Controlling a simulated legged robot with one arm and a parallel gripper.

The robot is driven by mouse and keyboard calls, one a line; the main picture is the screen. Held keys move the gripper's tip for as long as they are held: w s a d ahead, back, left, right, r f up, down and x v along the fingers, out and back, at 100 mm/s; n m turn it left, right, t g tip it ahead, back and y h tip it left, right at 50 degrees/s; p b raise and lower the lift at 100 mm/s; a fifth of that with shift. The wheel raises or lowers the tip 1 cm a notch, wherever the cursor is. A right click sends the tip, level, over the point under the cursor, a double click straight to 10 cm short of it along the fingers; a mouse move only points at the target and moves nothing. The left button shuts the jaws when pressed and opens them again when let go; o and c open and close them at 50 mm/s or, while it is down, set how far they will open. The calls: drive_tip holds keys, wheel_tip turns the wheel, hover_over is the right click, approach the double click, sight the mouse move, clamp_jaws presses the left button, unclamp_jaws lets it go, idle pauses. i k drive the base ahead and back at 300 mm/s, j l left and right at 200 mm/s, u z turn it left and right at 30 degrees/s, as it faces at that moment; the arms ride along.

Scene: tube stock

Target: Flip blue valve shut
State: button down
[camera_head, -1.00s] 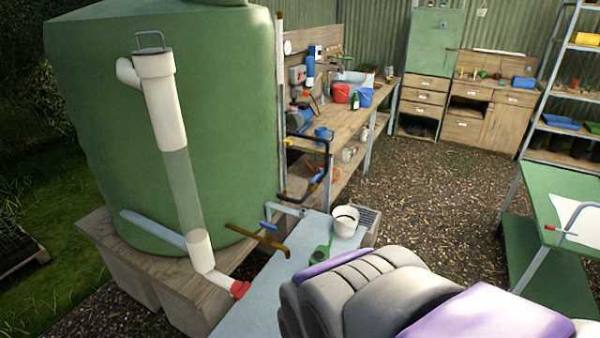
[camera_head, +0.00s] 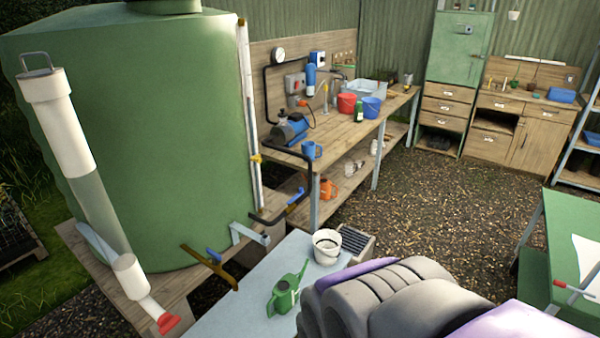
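Two blue valve levers show by the green tank (camera_head: 150,130). One blue lever (camera_head: 214,255) sits on the brass tap (camera_head: 208,266) low at the tank's front. The other blue lever (camera_head: 296,196) is on the black pipe (camera_head: 272,217) right of the tank; it looks tilted up to the right. I cannot tell which of these the task means, or whether either is open or shut. Purple and grey parts of my own arm fill the bottom right. My gripper's fingers do not show.
A pale blue bench top (camera_head: 235,300) holds a green watering can (camera_head: 287,291) and a white bucket (camera_head: 326,246) in front of the tap. A wooden workbench (camera_head: 340,130) stands behind. Gravel (camera_head: 440,200) is open to the right. A green table (camera_head: 560,225) stands at far right.

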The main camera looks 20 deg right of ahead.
sight(294, 198)
drive_tip(key=i+l, duration=0.2)
drive_tip(key=l, duration=0.15)
drive_tip(key=i+l+u, duration=0.1)
drive_tip(key=l, duration=0.25)
drive_tip(key=i+l, duration=0.45)
drive_tip(key=l, duration=0.25)
drive_tip(key=i+l+u, duration=0.1)
drive_tip(key=l, duration=0.25)
drive_tip(key=i+l, duration=0.25)
drive_tip(key=i+l+u, duration=0.1)
drive_tip(key=i+l, duration=0.25)
drive_tip(key=i, duration=0.2)
drive_tip(key=i+l, duration=0.4)
drive_tip(key=i+u, duration=0.05)
drive_tip(key=i, duration=0.05)
